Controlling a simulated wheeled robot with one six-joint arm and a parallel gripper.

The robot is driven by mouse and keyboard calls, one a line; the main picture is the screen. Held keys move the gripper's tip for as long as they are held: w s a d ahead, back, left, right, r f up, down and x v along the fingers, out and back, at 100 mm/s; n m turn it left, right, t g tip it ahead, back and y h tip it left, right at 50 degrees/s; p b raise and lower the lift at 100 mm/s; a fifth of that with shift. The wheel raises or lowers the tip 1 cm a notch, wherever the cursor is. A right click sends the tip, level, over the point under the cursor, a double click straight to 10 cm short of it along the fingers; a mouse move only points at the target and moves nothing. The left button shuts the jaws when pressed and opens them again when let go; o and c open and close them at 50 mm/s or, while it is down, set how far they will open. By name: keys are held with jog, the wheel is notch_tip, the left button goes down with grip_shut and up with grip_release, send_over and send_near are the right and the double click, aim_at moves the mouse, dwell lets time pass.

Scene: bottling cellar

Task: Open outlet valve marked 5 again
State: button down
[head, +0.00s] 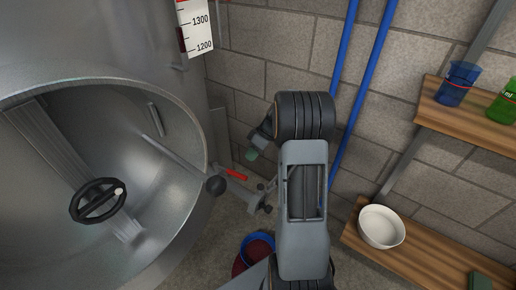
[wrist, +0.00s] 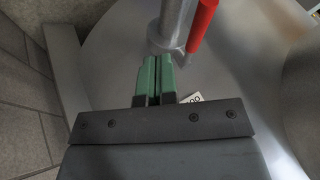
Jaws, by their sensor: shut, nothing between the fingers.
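The outlet valve has a red lever (head: 236,174) on a metal pipe low beside the tank in the head view. In the wrist view the red lever (wrist: 203,24) runs nearly alongside the grey pipe (wrist: 170,28). No number 5 is readable. My gripper (head: 251,154) is just above and right of the lever in the head view. In the wrist view its green fingers (wrist: 153,78) are shut and empty, with their tips just below the pipe's end. Whether they touch it I cannot tell. A white label (wrist: 193,98) is partly hidden behind the gripper.
The steel tank with its round opening (head: 150,255) and black handwheel (head: 97,200) fills the left. A blue-rimmed bucket (head: 258,240) stands on the floor below. Blue pipes (head: 362,90) run up the block wall. Right shelves hold a white bowl (head: 381,227) and a blue beaker (head: 458,85).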

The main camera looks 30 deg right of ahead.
aim_at(239, 174)
jog(key=a, duration=0.1)
jog(key=s+a+f+b, duration=0.1)
jog(key=a, duration=0.1)
jog(key=s+a+f, duration=0.1)
jog(key=shift+a, duration=0.15)
dwell(0.4)
jog(key=shift+s+a+m+t+b, duration=0.6)
jog(key=shift+a+m+b, duration=0.2)
jog(key=shift+m, duration=0.2)
